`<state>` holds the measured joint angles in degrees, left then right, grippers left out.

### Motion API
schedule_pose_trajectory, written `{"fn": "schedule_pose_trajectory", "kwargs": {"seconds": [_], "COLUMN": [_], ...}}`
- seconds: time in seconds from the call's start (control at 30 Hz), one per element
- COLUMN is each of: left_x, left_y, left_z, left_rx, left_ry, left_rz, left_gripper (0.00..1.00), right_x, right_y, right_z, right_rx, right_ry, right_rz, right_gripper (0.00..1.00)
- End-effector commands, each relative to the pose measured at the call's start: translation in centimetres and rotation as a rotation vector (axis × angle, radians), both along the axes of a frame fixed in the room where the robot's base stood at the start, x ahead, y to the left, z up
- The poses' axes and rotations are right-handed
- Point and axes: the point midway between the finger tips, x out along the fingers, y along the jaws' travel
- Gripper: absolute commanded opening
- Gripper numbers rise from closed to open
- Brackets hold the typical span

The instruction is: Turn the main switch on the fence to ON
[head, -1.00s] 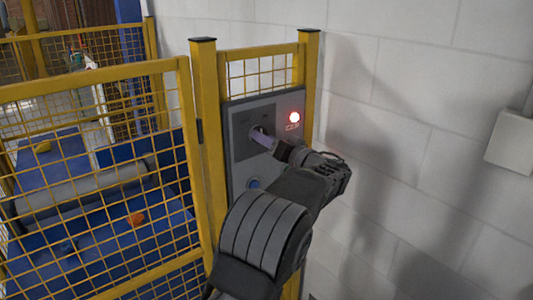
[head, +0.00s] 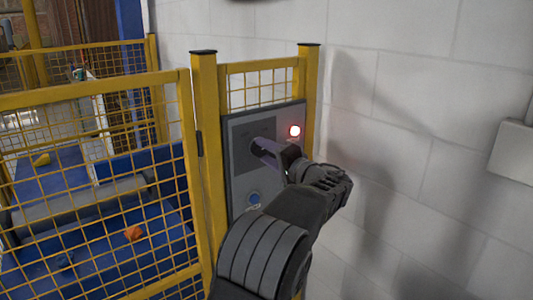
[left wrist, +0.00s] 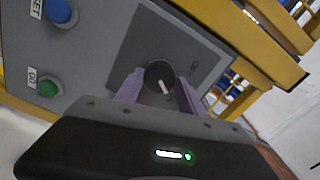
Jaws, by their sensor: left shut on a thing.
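The main switch is a round black knob (left wrist: 160,77) with a white pointer mark, on a dark plate of the grey control panel (head: 236,182) fixed to the yellow fence. My left gripper (left wrist: 158,84) is shut on the knob, its two lilac fingers on either side of it. In the left wrist view the white mark is tilted off the picture's upright. In the head view the gripper (head: 262,149) reaches the panel from the lower right and hides most of the knob. My right gripper is not in view.
A red lamp (head: 294,131) glows at the panel's upper right. A blue button (head: 254,198) sits low on the panel, and a green button (left wrist: 47,86) shows in the left wrist view. Yellow mesh fence (head: 110,190) stands left; a white block wall (head: 420,110) stands right.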

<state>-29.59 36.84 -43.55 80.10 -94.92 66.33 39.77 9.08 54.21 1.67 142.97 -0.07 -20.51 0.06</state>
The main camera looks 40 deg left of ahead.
Motion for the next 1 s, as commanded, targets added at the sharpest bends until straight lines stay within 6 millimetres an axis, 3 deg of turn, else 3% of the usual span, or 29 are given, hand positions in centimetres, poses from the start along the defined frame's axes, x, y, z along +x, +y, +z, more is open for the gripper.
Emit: {"fn": "schedule_pose_trajectory", "kwargs": {"seconds": [0.47, 0.5, 0.73, 1.0], "left_x": [0.04, 0.04, 0.02, 0.00], "left_y": [-0.04, -0.04, -0.03, -0.08], "left_z": [-0.05, -0.05, -0.02, -0.02], "left_rx": [0.006, 0.006, 0.006, 0.005], "left_ry": [0.020, 0.019, 0.018, 0.017], "left_rz": [-0.001, -0.001, -0.001, -0.001], "left_gripper": [0.06, 0.49, 0.68, 0.68], "right_x": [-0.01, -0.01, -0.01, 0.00], "right_y": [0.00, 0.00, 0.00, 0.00], "right_z": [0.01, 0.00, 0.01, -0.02], "right_rx": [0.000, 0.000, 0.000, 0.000], "right_ry": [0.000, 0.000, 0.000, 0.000], "right_rz": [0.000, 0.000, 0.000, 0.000], "right_gripper": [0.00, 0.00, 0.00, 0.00]}}
